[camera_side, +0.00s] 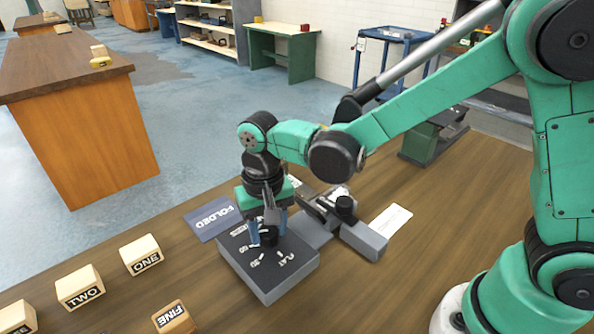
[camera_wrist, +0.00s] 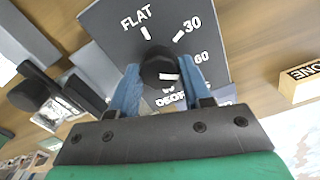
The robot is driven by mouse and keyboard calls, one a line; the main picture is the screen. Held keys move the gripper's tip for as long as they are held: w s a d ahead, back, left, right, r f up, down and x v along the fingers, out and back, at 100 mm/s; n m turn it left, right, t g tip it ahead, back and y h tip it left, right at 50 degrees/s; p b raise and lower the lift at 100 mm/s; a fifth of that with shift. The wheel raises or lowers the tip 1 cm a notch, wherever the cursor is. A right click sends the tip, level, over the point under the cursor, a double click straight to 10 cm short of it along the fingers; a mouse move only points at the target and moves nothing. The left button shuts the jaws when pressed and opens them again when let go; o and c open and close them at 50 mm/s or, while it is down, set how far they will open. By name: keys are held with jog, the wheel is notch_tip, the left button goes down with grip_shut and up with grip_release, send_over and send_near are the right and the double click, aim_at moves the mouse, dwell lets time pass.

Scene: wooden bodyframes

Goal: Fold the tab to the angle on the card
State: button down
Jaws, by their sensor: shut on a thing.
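A grey dial box (camera_side: 288,281) with a dark top stands on the wooden bench in the side view. In the wrist view its top (camera_wrist: 110,20) reads FLAT, 30 and 60, with further marks partly hidden. My gripper (camera_side: 267,232) points down over the box, its blue fingers shut on the sides of the black knob (camera_wrist: 158,66). A pale mark shows on the knob; the angle it points to is unclear. Right behind the box is a grey bending fixture (camera_side: 364,241) with a black knob; its tab cannot be made out. A white card (camera_side: 391,219) lies beyond it, its print unreadable.
A blue-grey FOLDED plate (camera_side: 212,219) lies left of the dial box. Wooden blocks marked ONE (camera_side: 141,255), TWO (camera_side: 80,288) and FINE (camera_side: 173,318) stand nearer the front left. The bench front right of the box is clear.

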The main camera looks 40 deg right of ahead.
aim_at(268, 230)
jog(key=shift+c, duration=1.9)
grip_release()
jog(key=shift+r, duration=0.1)
jog(key=shift+r, duration=2.75)
jog(key=s+d+r+n+t, duration=0.1)
jog(key=s+d+t, duration=0.2)
jog(key=d, duration=0.2)
jog(key=s+d+r+n+t, duration=0.2)
jog(key=d+t, duration=0.2)
jog(key=d, duration=0.2)
jog(key=shift+s+d+r, duration=0.15)
jog(key=shift+s+d, duration=0.15)
jog(key=shift+s, duration=0.1)
